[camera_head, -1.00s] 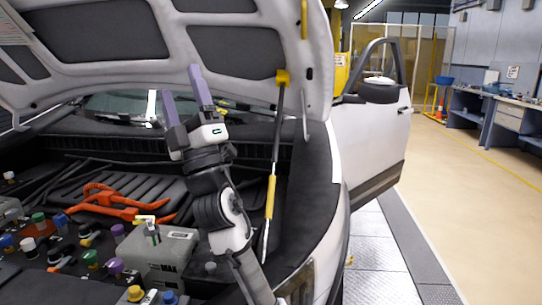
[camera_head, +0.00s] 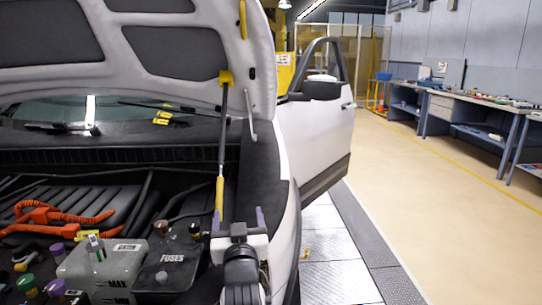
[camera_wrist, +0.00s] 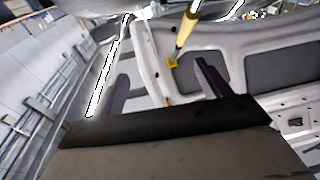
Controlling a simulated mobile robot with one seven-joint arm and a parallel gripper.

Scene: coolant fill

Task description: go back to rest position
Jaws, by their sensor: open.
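My gripper (camera_head: 238,218) is low at the right edge of the engine bay, by the white fender. Its two purple-grey fingers are spread and nothing is between them. In the wrist view the two dark fingers (camera_wrist: 165,88) also stand apart, with the underside of the raised hood (camera_wrist: 262,70) beyond them. The yellow-and-black hood strut (camera_head: 221,150) rises just behind and left of the gripper.
The raised hood (camera_head: 175,52) hangs over the bay. A coolant tank (camera_head: 98,268) and a fuse box (camera_head: 168,268) sit left of my gripper. The open car door (camera_head: 315,130) stands at the right. Workbenches (camera_head: 470,108) line the wall, with clear floor before them.

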